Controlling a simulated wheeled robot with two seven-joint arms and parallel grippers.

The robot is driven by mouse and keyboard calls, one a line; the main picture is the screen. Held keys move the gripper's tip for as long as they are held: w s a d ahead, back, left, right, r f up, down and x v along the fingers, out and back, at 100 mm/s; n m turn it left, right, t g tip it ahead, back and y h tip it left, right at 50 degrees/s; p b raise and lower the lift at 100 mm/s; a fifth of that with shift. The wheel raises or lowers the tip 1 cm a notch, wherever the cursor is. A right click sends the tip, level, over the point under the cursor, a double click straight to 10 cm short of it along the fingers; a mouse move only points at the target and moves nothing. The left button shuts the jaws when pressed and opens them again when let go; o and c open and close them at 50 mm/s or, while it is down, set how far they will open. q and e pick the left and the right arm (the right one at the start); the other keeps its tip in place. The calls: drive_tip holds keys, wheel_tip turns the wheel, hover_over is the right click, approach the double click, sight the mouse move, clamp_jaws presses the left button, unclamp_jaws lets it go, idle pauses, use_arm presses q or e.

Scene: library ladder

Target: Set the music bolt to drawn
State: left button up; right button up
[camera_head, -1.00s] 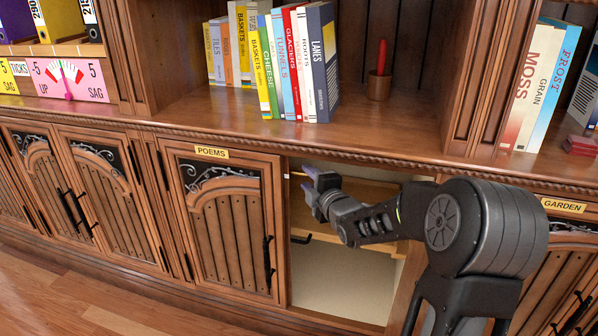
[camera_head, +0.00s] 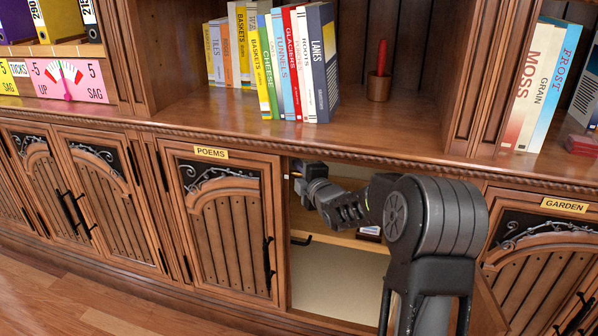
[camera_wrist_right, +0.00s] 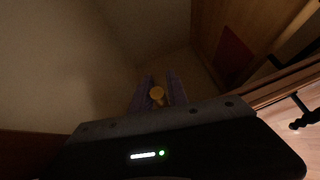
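A small brass-yellow knob (camera_wrist_right: 157,93) shows between the purple fingers of my right gripper (camera_wrist_right: 160,89) in the wrist view. It may be the music bolt, but no music label can be read. The fingers stand apart on either side of the knob; whether they touch it cannot be told. In the head view my right gripper (camera_head: 304,180) reaches into the open cabinet bay (camera_head: 335,285), at its upper left, with its fingertips hidden. My left gripper is not in view.
The POEMS door (camera_head: 225,225) is shut just left of the bay, and the GARDEN door (camera_head: 540,260) is to the right. Books (camera_head: 290,65) and a brown cup (camera_head: 379,87) stand above. A wooden shelf or drawer (camera_head: 345,240) crosses the bay.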

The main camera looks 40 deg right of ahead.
clamp_jaws()
idle(1.0)
